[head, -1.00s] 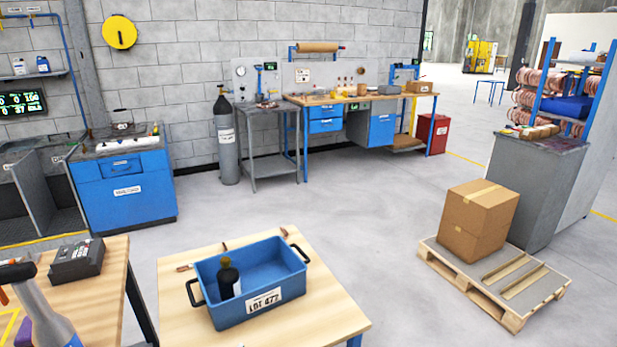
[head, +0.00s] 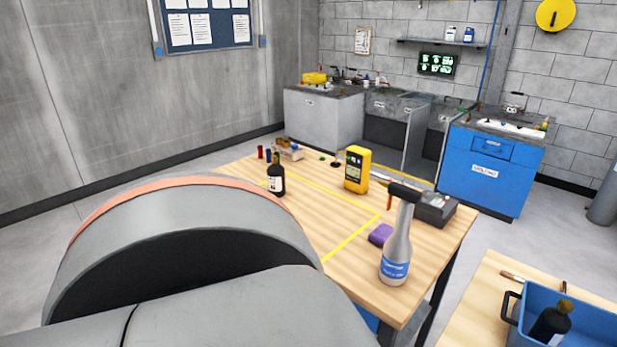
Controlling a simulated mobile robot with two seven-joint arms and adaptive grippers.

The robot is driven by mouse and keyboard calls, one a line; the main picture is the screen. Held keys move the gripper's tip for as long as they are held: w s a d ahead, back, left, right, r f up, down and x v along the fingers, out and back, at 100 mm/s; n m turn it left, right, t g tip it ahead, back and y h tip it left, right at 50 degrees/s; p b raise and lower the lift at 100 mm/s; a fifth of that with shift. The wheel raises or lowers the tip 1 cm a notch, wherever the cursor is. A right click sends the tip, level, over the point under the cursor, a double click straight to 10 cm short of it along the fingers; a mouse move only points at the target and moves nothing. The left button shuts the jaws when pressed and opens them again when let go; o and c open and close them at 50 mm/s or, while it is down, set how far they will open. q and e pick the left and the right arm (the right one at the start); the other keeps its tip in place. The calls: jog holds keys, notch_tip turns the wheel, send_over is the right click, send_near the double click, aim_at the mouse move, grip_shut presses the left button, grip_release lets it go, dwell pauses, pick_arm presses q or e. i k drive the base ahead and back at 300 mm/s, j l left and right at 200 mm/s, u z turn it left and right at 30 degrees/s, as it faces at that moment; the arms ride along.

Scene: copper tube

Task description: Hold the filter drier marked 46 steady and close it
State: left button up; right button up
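A dark bottle-shaped body with a white label (head: 276,179) stands upright on the wooden table (head: 425,250), next to the yellow tape lines. Its label is too small to read. A second dark bottle-shaped body with a brownish top (head: 550,325) leans in the blue crate (head: 590,322) at the lower right. I cannot tell which one, if either, is the filter drier marked 46. Neither of my grippers is in view. A large grey link of my own arm fills the lower left and hides the near left part of the table.
On the table are a yellow handheld meter (head: 357,169), a spray bottle (head: 397,245), a purple sponge (head: 381,234), a dark grey box (head: 434,209) and small coloured items (head: 287,150) at the back. A blue cabinet (head: 488,175) stands behind. The taped area's middle looks clear.

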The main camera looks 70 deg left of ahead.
aim_at(276, 176)
jog(key=u, duration=2.4)
